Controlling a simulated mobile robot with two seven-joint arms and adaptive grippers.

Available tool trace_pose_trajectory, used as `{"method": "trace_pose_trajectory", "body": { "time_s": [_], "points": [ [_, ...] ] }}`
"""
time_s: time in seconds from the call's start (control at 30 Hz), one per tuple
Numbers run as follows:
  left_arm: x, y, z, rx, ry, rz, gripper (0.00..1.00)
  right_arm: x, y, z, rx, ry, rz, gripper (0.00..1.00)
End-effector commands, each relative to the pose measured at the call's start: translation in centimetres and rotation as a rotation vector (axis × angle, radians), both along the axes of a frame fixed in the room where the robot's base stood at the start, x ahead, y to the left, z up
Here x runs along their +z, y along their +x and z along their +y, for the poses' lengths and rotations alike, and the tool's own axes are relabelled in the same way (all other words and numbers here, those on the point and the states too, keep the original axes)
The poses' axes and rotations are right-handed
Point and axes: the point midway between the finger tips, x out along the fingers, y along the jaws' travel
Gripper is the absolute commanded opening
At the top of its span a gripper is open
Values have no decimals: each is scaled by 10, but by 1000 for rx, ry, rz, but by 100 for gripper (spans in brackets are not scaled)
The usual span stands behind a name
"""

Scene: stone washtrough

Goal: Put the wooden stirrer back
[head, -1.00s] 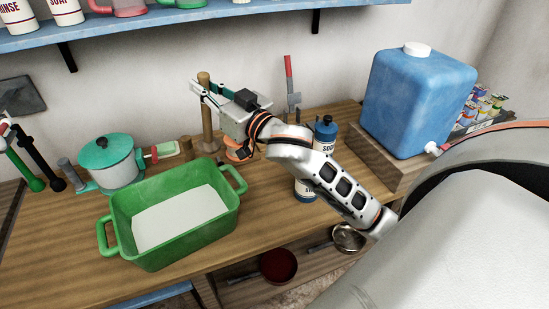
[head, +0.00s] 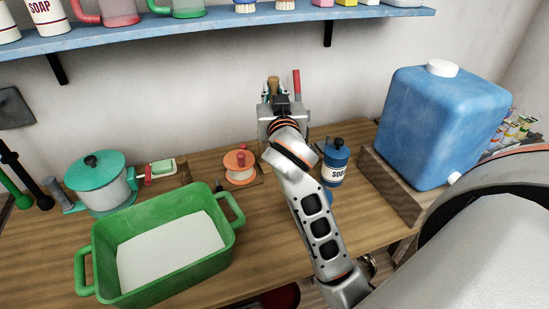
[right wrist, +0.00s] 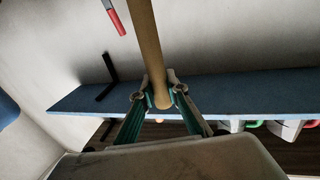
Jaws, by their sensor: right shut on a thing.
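The wooden stirrer (right wrist: 147,45) is a pale round rod. My right gripper (right wrist: 162,98) is shut on it near one rounded end, which shows between the fingers in the right wrist view. In the head view only its top (head: 273,84) shows above my right gripper (head: 273,98). The rest of it is hidden behind the gripper and arm. The gripper is near the back wall, just left of a red-handled tool (head: 297,84). My left gripper is not in view.
A green tub (head: 105,245) with pale contents stands at the left front. A teal-lidded pot (head: 104,190), an orange-lidded container (head: 239,168), a blue-capped bottle (head: 334,163) and a big blue canister (head: 440,125) stand around. A blue shelf (head: 200,28) runs above. Bare counter shows front centre.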

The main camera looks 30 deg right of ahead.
Motion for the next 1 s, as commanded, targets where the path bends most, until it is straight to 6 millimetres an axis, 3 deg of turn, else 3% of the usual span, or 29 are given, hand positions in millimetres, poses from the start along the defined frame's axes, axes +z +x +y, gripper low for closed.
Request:
{"method": "trace_pose_trajectory", "body": {
  "time_s": [0.1, 0.4, 1.0],
  "points": [
    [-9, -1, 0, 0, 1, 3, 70, -34, 0, 0, 2, -5, 6, 0],
    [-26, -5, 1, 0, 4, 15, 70, -101, 0, 0, 3, -4, 3, 0],
    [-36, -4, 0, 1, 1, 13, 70, -163, 0, 1, 3, -1, 0, 0]
  ]
}}
